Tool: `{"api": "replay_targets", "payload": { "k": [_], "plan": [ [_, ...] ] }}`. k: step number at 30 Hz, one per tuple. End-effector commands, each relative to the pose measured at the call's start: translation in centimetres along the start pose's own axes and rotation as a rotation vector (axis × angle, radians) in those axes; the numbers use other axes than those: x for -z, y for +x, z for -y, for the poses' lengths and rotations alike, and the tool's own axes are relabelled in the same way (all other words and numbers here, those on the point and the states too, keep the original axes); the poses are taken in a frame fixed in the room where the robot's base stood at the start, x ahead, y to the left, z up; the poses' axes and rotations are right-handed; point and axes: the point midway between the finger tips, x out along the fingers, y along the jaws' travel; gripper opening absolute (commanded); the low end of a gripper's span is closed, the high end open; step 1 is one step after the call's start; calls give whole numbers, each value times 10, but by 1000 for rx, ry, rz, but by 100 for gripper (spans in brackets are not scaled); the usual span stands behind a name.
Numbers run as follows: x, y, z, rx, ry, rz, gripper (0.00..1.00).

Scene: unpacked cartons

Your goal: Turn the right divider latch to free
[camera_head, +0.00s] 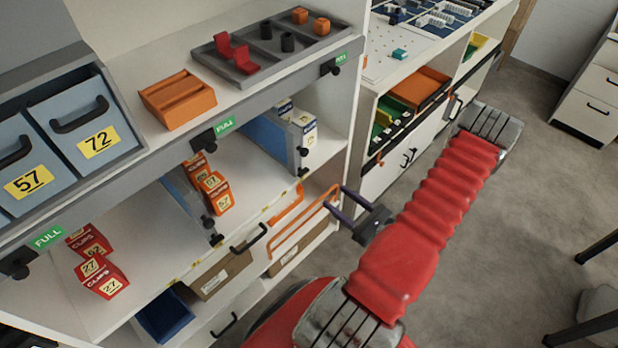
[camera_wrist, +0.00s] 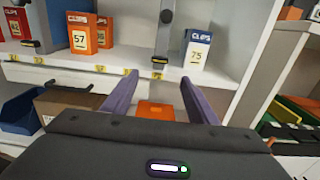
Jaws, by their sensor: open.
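The right divider (camera_head: 292,145) stands upright in the middle shelf bay, with dark latch parts (camera_head: 303,152) on its front edge. In the wrist view the divider (camera_wrist: 165,42) rises just beyond and between my fingertips, with a dark round knob (camera_wrist: 167,16) up its front edge and a small dark piece with yellow (camera_wrist: 158,74) at its foot. Which way the latch points is too small to tell. My gripper (camera_head: 337,197) is open and empty, its purple fingers pointing at the shelf. It also shows in the wrist view (camera_wrist: 160,79), apart from the divider.
The left divider (camera_head: 183,198) stands by orange clip boxes (camera_head: 217,200). A white-blue box (camera_wrist: 196,49) stands right of the right divider. Below are orange rails (camera_head: 300,230), cartons (camera_head: 222,275) and a blue bin (camera_head: 165,315). Open floor (camera_head: 490,240) lies to the right.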

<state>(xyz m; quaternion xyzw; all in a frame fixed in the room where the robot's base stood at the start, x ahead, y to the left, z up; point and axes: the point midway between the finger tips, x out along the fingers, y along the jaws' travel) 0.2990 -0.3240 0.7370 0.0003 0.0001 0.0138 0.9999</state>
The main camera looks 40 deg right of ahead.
Motion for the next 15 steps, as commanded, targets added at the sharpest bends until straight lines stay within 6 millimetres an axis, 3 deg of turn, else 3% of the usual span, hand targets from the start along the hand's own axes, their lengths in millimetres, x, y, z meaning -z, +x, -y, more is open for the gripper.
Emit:
{"api": "replay_targets", "payload": {
  "k": [15],
  "plan": [
    [0,52,-1,-4,-2,1,53]
  ]
}}
